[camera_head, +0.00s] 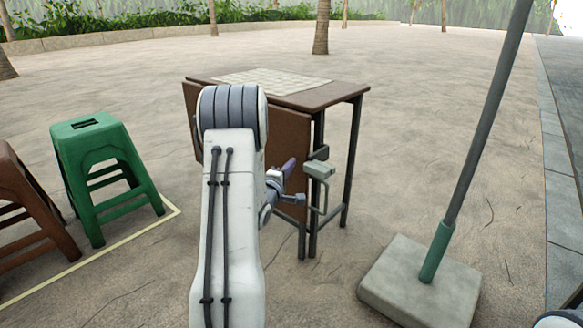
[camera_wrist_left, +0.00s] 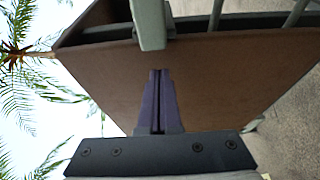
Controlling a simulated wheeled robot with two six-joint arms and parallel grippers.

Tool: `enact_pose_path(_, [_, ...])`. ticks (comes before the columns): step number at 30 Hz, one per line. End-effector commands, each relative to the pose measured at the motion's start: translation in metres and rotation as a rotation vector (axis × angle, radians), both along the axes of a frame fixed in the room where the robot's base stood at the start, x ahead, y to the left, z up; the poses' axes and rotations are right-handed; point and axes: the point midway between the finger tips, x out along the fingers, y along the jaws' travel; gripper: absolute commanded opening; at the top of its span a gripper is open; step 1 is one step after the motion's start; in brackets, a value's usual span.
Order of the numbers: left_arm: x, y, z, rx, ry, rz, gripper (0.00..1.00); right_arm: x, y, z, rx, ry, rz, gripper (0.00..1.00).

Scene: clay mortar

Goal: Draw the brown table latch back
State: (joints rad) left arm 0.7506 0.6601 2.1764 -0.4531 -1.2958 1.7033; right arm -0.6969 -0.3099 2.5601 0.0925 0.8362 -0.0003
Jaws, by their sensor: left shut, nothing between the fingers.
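The brown table (camera_head: 335,93) stands in the middle of the head view, with its brown side panel (camera_head: 290,140) hanging down. A grey-green latch piece (camera_head: 319,169) sits at the panel's right side, by the table leg. In the left wrist view a grey-green bar (camera_wrist_left: 150,25), apparently the latch, crosses the edge of the brown panel (camera_wrist_left: 225,75). My left gripper (camera_head: 289,165) is just left of the latch piece. Its purple fingers (camera_wrist_left: 160,73) are shut and empty, with their tips a little short of the bar in the left wrist view. My left arm hides part of the panel. My right gripper is not in view.
A green stool (camera_head: 100,170) and a brown stool (camera_head: 25,200) stand at the left. A pole on a concrete base (camera_head: 415,285) stands at the right front. A checkered board (camera_head: 272,81) is on the tabletop. The paving between the table and the pole is clear.

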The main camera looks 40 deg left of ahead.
Motion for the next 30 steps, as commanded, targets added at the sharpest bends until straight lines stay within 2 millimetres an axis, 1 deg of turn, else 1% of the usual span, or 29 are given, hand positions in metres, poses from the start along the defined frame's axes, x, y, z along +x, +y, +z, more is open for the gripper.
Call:
enact_pose_path(1, [0.003, 0.006, 0.002, 0.0, 0.0, -0.004, 0.0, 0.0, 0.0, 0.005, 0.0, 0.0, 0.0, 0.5])
enact_pose_path(3, [-0.014, -0.001, 0.004, -0.004, 0.004, -0.003, 0.0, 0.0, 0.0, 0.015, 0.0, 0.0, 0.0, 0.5])
enact_pose_path(9, [-0.054, -0.013, 0.003, -0.006, 0.004, 0.0, 0.0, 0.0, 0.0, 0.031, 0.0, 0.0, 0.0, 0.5])
enact_pose_path(12, [-0.071, -0.019, 0.003, -0.005, 0.003, 0.0, 0.0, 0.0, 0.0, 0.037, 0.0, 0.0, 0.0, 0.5])
enact_pose_path(15, [-0.083, -0.022, 0.001, -0.003, 0.002, -0.001, 0.0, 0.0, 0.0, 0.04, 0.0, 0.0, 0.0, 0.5])
enact_pose_path(21, [-0.093, -0.026, 0.001, -0.001, -0.001, -0.003, 0.0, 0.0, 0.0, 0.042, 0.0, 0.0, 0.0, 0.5])
enact_pose_path(30, [-0.093, -0.026, 0.0, 0.0, -0.001, -0.003, 0.0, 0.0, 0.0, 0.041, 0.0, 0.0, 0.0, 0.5])
